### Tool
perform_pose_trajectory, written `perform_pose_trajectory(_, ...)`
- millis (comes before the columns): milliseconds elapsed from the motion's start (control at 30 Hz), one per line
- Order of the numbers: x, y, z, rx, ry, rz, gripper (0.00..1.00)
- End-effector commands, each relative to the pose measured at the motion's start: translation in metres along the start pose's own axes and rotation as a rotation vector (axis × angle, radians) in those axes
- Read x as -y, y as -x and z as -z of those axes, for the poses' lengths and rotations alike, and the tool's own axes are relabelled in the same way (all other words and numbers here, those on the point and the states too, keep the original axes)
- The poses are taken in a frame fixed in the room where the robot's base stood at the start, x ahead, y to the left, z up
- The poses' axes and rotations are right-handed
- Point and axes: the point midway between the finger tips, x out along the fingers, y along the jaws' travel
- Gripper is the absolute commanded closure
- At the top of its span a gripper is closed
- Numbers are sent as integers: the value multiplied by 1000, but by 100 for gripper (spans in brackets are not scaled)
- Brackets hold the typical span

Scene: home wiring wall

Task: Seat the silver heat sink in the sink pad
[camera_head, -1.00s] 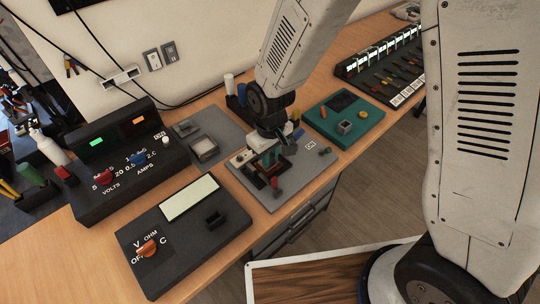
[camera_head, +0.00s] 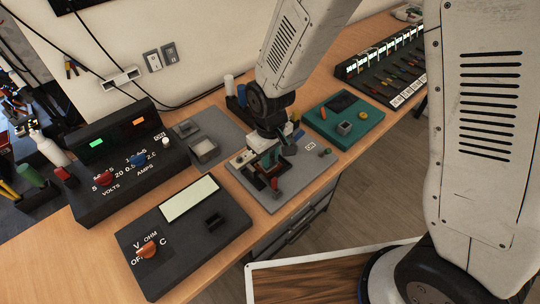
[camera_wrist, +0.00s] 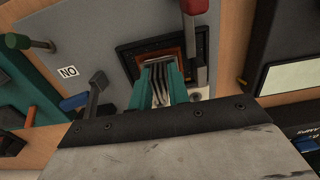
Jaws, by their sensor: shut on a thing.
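The silver heat sink (camera_wrist: 160,86), with upright fins, is between the teal fingers of my gripper (camera_wrist: 158,82) in the wrist view. My gripper is shut on it. The sink pad (camera_wrist: 128,50) is a dark square frame with a copper-brown inside, on a grey board. The heat sink overlaps the pad in this view; I cannot tell whether it touches it. In the head view my gripper (camera_head: 268,160) is low over the grey board (camera_head: 304,172), and the heat sink is hidden or too small to make out.
A red-capped lever (camera_wrist: 194,78) stands close beside the pad and my fingers. A grey lever (camera_wrist: 96,92) stands on the other side. The black meter (camera_head: 185,240) and teal board (camera_head: 345,120) flank the grey board in the head view.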

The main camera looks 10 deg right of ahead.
Motion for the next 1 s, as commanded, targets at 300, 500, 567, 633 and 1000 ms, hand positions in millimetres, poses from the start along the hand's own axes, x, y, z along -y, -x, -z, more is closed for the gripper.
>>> perform_pose_trajectory(300, 0, 0, 0, 0, 0, 0, 100)
perform_pose_trajectory(500, 0, -2, 0, 0, 0, 0, 100)
perform_pose_trajectory(567, 0, -3, 0, 0, 0, 0, 100)
perform_pose_trajectory(633, 0, -5, 0, 0, 0, 0, 100)
perform_pose_trajectory(1000, 0, -1, 0, -1, 0, 0, 100)
